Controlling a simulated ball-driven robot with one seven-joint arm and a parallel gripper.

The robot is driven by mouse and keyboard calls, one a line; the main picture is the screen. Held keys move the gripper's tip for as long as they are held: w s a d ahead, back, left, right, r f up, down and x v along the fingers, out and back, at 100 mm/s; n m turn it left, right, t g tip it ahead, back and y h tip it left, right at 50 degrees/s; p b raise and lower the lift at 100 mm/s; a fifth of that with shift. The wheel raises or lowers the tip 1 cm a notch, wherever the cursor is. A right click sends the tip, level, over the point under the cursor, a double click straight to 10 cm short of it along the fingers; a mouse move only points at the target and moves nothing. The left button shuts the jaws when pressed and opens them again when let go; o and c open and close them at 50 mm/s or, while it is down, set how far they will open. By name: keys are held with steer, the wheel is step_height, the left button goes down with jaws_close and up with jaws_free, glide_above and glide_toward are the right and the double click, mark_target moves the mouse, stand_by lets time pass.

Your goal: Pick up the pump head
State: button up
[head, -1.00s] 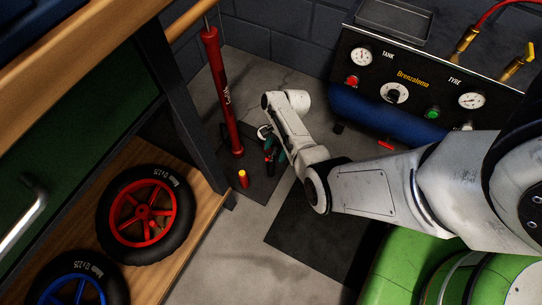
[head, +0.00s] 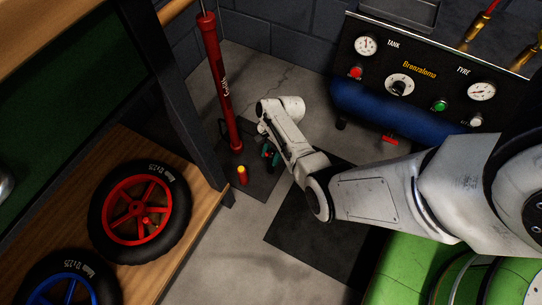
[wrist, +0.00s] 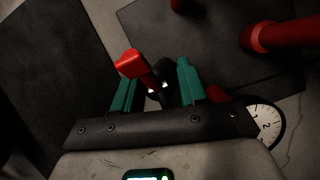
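The pump head shows in the wrist view as a black body (wrist: 160,88) with a red lever (wrist: 130,63) leaning to the left. My gripper (wrist: 156,80) has its teal fingers apart, one on each side of the pump head; I cannot tell whether either touches it. In the head view my gripper (head: 268,155) is low beside the red floor pump (head: 222,90), and the pump head is mostly hidden by my fingers and arm. The pump barrel (wrist: 275,35) also shows in the wrist view.
A small red cylinder with a yellow top (head: 242,175) stands near the pump. The pump's round gauge (wrist: 264,122) is beside my gripper. A bench shelf with wheels (head: 138,220) is at left. A blue tank compressor (head: 390,115) is behind. A dark mat (head: 320,225) lies on open floor.

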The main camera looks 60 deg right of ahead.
mark_target(271, 152)
steer(key=c, duration=0.7)
steer(key=shift+c, duration=0.2)
steer(key=shift+r+p, duration=0.65)
steer(key=shift+r, duration=0.15)
step_height(271, 152, up, 2)
steer(key=shift+s+r+p, duration=0.15)
steer(key=shift+r+p, duration=0.05)
steer(key=shift+p, duration=0.7)
steer(key=s+a+r+p, duration=0.9)
steer(key=s+p, duration=0.1)
steer(key=p, duration=0.1)
steer(key=shift+s, duration=0.25)
